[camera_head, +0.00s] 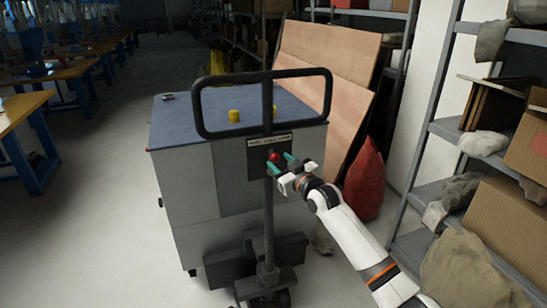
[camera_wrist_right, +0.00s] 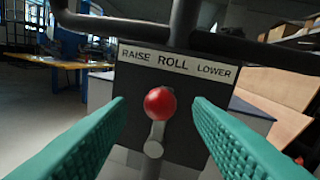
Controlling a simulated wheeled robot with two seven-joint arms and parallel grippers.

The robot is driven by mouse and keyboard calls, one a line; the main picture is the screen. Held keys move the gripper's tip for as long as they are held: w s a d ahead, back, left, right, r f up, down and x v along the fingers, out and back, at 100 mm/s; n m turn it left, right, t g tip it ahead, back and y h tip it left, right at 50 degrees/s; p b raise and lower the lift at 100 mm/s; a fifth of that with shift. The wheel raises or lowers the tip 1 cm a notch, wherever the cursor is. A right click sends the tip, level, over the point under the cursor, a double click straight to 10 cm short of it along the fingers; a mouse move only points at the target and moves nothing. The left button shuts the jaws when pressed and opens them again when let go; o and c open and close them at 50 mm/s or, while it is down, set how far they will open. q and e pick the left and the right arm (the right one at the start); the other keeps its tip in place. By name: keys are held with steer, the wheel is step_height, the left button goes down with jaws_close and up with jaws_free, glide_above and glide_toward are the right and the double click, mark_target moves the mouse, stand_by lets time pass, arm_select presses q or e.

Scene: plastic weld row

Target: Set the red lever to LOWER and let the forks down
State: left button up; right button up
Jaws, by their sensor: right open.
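The red lever (camera_head: 274,157) has a round red knob and sits on a dark panel (camera_head: 256,166) below the handle loop of a hand truck (camera_head: 268,240). In the right wrist view the red knob (camera_wrist_right: 160,103) stands on a short grey stem, roughly under ROLL on the label plate (camera_wrist_right: 176,63), which reads RAISE, ROLL, LOWER. My right gripper (camera_head: 279,162) is open, its teal fingers on either side of the knob with gaps showing. I cannot tell whether the fingertips reach past it. The forks are hidden behind the truck's black body. My left gripper is out of view.
A grey bin with a blue top (camera_head: 175,122) stands behind the truck, with small yellow pieces (camera_head: 234,116) on it. The black handle loop (camera_head: 262,72) rises above the lever. A red sack (camera_head: 364,182) and shelving (camera_head: 436,150) are at right.

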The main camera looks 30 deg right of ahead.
mark_target(277, 159)
steer(key=shift+w, duration=2)
steer(key=shift+c, duration=0.5)
jaws_close()
